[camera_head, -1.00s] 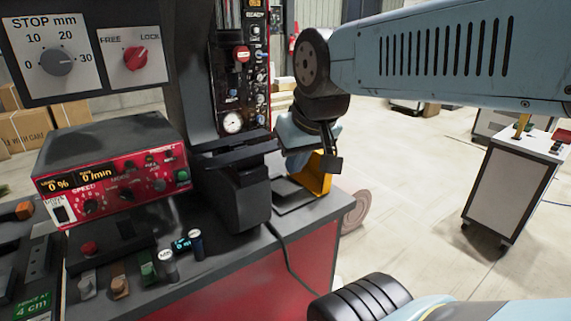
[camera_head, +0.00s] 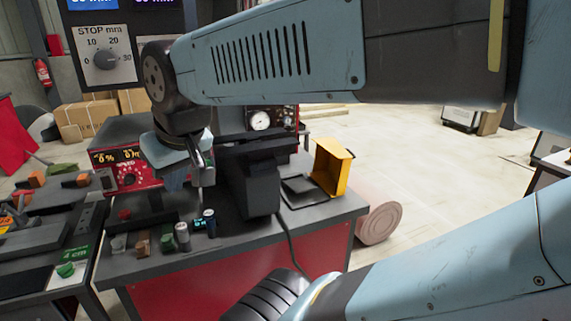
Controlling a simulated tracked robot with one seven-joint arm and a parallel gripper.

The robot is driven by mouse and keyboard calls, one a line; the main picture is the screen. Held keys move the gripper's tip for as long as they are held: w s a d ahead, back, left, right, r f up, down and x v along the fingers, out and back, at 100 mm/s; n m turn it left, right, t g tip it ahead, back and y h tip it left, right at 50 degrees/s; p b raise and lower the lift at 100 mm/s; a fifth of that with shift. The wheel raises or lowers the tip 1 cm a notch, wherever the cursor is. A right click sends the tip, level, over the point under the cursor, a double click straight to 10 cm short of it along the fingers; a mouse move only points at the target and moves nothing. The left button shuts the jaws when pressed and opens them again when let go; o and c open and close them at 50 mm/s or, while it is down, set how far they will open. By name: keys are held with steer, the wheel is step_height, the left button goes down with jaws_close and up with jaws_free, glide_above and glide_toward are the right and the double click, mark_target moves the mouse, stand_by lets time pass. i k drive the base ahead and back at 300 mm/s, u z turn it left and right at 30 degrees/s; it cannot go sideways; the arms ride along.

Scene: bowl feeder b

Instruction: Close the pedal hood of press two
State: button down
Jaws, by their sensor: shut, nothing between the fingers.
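The yellow hood (camera_head: 334,168) stands tipped up on the right end of the red-sided bench, its hollow side facing left. Beside its foot on the left lies a flat dark pedal base (camera_head: 303,191), uncovered. The dark press body (camera_head: 250,185) stands left of them, partly hidden behind my arm. My gripper (camera_head: 202,200) points down over the left part of the bench, in front of the red control box. It is shut and empty, well left of the hood and apart from it.
A red control box (camera_head: 128,165) and several small cylinders, one of them a silver can (camera_head: 182,234), lie near my gripper. A black cable (camera_head: 291,245) hangs over the bench front. A pink roll (camera_head: 380,222) lies on the floor right of the bench.

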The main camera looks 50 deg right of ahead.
mark_target(333, 162)
steer(key=z, duration=0.55)
steer(key=i, duration=0.1)
steer(key=u, duration=1.75)
steer(key=k, duration=2.7)
steer(key=z, duration=1.6)
steer(key=i, duration=0.8)
steer(key=z, duration=0.05)
